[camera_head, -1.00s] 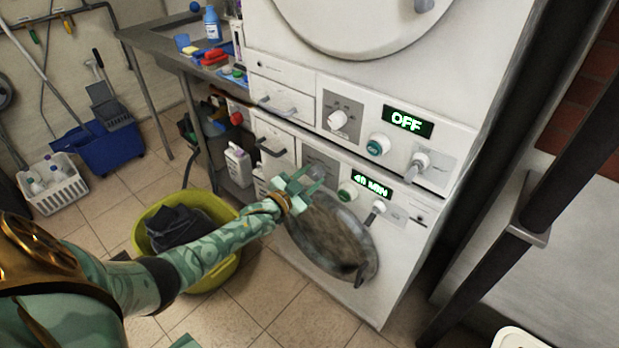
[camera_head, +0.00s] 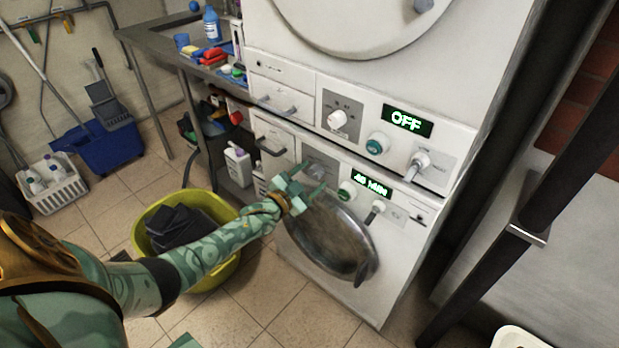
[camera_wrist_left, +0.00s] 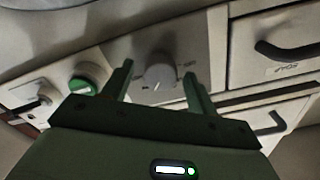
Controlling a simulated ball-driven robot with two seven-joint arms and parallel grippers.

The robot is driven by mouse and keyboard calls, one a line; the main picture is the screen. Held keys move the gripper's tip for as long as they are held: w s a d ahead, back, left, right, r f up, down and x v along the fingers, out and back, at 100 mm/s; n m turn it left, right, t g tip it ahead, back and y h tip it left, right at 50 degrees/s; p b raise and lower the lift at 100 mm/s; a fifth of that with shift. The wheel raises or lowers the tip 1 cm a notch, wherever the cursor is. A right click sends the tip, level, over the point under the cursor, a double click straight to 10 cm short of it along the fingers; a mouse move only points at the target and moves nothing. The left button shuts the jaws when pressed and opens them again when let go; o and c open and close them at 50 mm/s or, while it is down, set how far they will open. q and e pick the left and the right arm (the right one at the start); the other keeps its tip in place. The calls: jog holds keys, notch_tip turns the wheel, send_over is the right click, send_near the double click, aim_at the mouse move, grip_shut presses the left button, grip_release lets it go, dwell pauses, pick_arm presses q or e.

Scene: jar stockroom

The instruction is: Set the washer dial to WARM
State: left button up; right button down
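The washer (camera_head: 392,262) is the lower of two stacked white machines, with a round door and a lit green display. Its grey dial (camera_wrist_left: 160,70) sits on a grey plate, clear in the left wrist view. The dial has a light mark toward the bottom of that picture; the labels around it are too blurred to read.
The green-ringed button (camera_head: 347,190) is just right of the dial, and a drawer handle (camera_head: 270,148) is to its left. The dryer panel above has its own dial (camera_head: 337,119) and reads OFF. A yellow basket (camera_head: 226,274) with dark cloth stands on the floor below my left arm.

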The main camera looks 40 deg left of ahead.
pick_arm(q)
jog(key=shift+s+r, duration=0.1)
pick_arm(e)
jog(key=shift+r, duration=0.1)
pick_arm(q)
jog(key=s+a+p, duration=0.1)
jog(key=s+p, duration=0.4)
jog(key=s, duration=1.1)
jog(key=shift+a, duration=0.15)
pick_arm(e)
jog(key=shift+t, duration=0.3)
jog(key=r, duration=0.1)
jog(key=w+r, duration=0.1)
jog(key=r, duration=0.1)
jog(key=w+r, duration=0.1)
jog(key=shift+r, duration=0.35)
